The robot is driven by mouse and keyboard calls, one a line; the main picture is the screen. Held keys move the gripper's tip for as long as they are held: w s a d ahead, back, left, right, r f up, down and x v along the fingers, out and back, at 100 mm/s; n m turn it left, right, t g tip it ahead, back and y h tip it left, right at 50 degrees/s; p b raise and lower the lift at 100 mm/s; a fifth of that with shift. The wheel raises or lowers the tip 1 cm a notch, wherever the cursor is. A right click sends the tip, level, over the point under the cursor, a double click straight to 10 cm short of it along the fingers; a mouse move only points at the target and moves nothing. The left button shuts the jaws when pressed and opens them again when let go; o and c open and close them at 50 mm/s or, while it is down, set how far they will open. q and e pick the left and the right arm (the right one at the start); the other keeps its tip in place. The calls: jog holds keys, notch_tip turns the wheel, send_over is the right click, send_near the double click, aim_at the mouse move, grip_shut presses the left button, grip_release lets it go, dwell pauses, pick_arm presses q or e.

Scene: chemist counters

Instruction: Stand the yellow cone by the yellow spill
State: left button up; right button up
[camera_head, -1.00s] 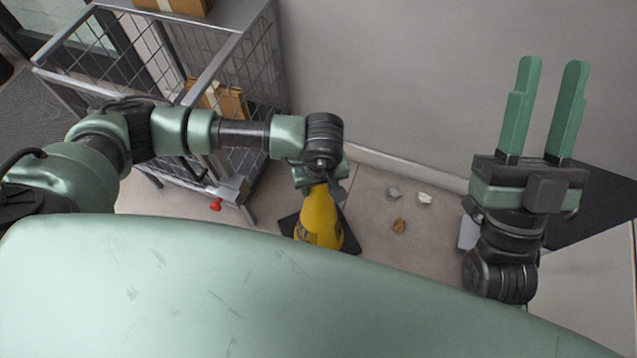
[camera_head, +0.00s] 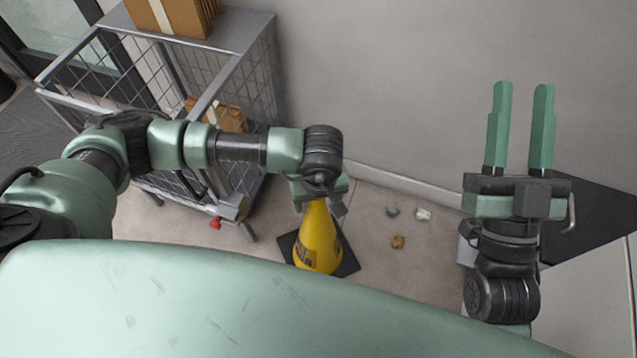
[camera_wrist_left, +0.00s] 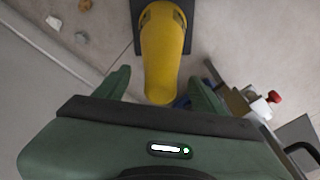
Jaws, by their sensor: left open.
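The yellow cone (camera_head: 318,240) stands upright on its dark square base (camera_head: 346,262) on the floor, below my left gripper (camera_head: 322,190). The left wrist view shows the cone (camera_wrist_left: 160,50) between the two spread green fingers (camera_wrist_left: 161,82). The left gripper is open at the cone's top; contact cannot be told. My right gripper (camera_head: 517,125) is open and empty, its two fingers pointing up in the picture near the wall. I see no yellow spill in these views.
A wire-mesh cart (camera_head: 262,75) with cardboard boxes (camera_head: 170,15) stands left of the cone, with a red knob (camera_head: 215,223) near its foot. Small pale and brown lumps (camera_head: 398,242) lie on the floor right of the cone. A wall (camera_head: 390,90) runs behind.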

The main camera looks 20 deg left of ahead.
pick_arm(q)
jog(key=r, duration=0.3)
jog(key=r+p, duration=0.1)
jog(key=r, duration=0.2)
jog(key=r+p, duration=0.1)
jog(key=r, duration=0.2)
jog(key=shift+s+d, duration=0.25)
jog(key=shift+s, duration=0.15)
jog(key=shift+r, duration=0.25)
pick_arm(e)
jog(key=w+f+g+h, duration=0.2)
jog(key=f+g, duration=0.5)
jog(key=f, duration=0.4)
jog(key=shift+w+d+f+h, duration=0.15)
jog(key=shift+w+d+h, duration=0.2)
jog(key=shift+w, duration=0.4)
pick_arm(q)
jog(key=shift+s, duration=0.2)
pick_arm(e)
jog(key=shift+s, duration=0.1)
